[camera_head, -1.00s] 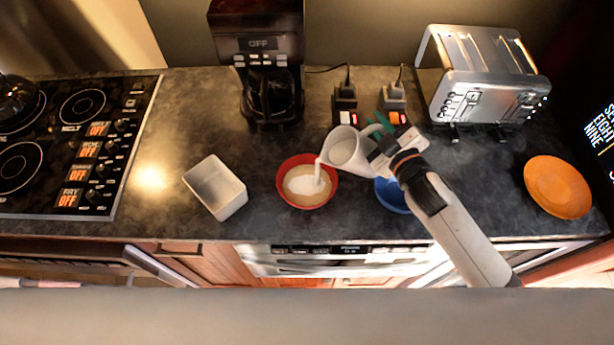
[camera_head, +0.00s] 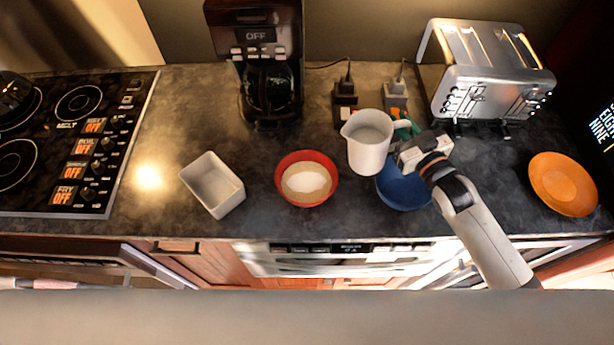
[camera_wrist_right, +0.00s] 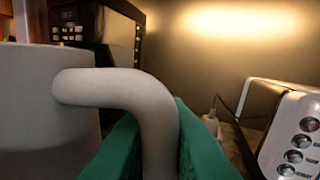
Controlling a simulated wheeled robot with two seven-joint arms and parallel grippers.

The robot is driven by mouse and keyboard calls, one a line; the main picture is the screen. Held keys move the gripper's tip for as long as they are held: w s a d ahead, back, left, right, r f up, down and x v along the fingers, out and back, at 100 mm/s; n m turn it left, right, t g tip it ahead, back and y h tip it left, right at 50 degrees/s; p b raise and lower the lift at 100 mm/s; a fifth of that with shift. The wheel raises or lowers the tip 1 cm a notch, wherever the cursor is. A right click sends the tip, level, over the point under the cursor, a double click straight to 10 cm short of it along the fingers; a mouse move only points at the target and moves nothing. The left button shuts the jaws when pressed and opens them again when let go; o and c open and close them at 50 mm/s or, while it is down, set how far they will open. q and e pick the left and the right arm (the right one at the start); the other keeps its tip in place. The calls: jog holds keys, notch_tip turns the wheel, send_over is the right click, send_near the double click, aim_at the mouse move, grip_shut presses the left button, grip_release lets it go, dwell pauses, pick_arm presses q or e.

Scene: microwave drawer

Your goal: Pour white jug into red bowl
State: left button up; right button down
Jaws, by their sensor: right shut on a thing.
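The white jug (camera_head: 368,152) is upright in the head view, to the right of the red bowl, with its spout toward the bowl. My right gripper (camera_head: 404,134) is shut on the jug's handle. In the right wrist view, the handle (camera_wrist_right: 140,95) runs between the green fingers (camera_wrist_right: 150,145), and part of the jug (camera_wrist_right: 45,95) shows at the left. The red bowl (camera_head: 328,172) stands on the counter with white contents over a tan layer. No stream runs from the spout. My left gripper is not in view.
A blue bowl (camera_head: 408,192) sits below my right gripper, partly covered by it. A white rectangular dish (camera_head: 213,187) is left of the red bowl. A coffee maker (camera_head: 262,60), plugs (camera_head: 346,92) and toaster (camera_head: 480,75) stand behind. An orange plate (camera_head: 563,184) is at right, a stove (camera_head: 75,150) at left.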

jog(key=shift+a+r+p, duration=0.1)
jog(key=shift+r+p, duration=0.45)
jog(key=shift+r, duration=0.2)
notch_tip(320, 180, up, 3)
jog(key=p, duration=0.2)
jog(key=shift+p, duration=0.4)
jog(key=shift+f, duration=0.1)
